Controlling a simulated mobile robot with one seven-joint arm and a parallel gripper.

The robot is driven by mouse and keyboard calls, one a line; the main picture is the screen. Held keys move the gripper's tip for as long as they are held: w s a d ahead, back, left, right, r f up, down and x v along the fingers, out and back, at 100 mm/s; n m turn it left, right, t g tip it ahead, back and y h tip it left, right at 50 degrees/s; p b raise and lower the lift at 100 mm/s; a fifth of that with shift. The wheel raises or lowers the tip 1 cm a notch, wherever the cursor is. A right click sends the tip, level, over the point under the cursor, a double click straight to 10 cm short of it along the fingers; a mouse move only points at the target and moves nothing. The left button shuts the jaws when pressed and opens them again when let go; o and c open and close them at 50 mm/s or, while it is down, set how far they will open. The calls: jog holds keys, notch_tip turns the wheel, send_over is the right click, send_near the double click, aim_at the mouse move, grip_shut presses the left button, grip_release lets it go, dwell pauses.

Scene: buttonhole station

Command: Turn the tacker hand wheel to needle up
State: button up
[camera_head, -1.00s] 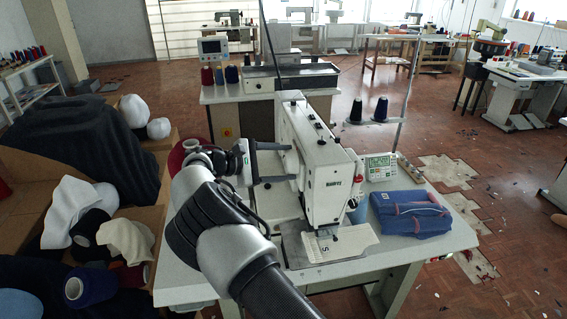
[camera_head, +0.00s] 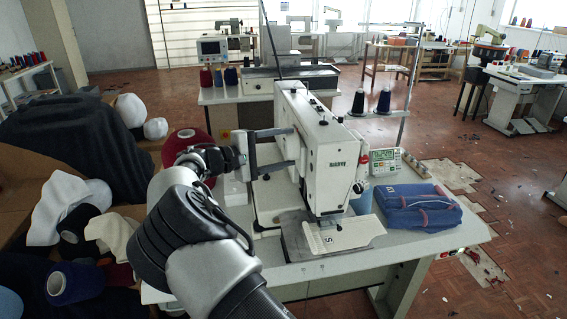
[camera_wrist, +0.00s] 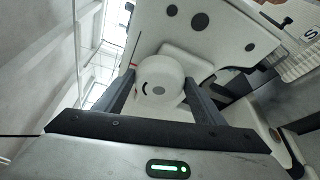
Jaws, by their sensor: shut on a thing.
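The white tacker machine (camera_head: 326,150) stands on the sewing table. In the wrist view its round white hand wheel (camera_wrist: 152,72) shows a short black arc and a grey centre dot on its face. My gripper (camera_wrist: 160,80) is shut on the hand wheel, with one dark finger on each side. In the head view my gripper (camera_head: 291,147) reaches in from the left at the machine's rear side, one finger above the other; the wheel cannot be made out clearly there. The needle area above the flat plate (camera_head: 345,235) is too small to judge.
A folded blue garment (camera_head: 418,207) lies on the table's right side, beside a small control panel (camera_head: 384,160). Two dark thread cones (camera_head: 358,101) stand behind the machine. A dark red cone (camera_head: 183,141) is behind my arm. Boxes of cones and cloth fill the left.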

jog(key=m+b, duration=0.1)
jog(key=b, duration=0.2)
jog(key=f+m+t+h+b, duration=0.1)
jog(key=m+b, duration=0.1)
jog(key=b, duration=0.1)
jog(key=m+b, duration=0.1)
jog(key=b, duration=0.2)
jog(key=shift+f+m, duration=0.3)
jog(key=shift+m, duration=0.1)
jog(key=m+h+b, duration=0.1)
jog(key=m+b, duration=0.2)
jog(key=b, duration=0.1)
jog(key=shift+r+t, duration=0.1)
jog(key=shift+t, duration=0.3)
jog(key=shift+h, duration=0.3)
jog(key=shift+r+m+b, duration=0.15)
jog(key=shift+m+b, duration=0.15)
jog(key=shift+b, duration=0.05)
jog(key=o, duration=1.1)
jog(key=shift+c, duration=0.2)
jog(key=p+v, duration=0.2)
jog(key=v, duration=1.5)
jog(key=shift+a, duration=0.25)
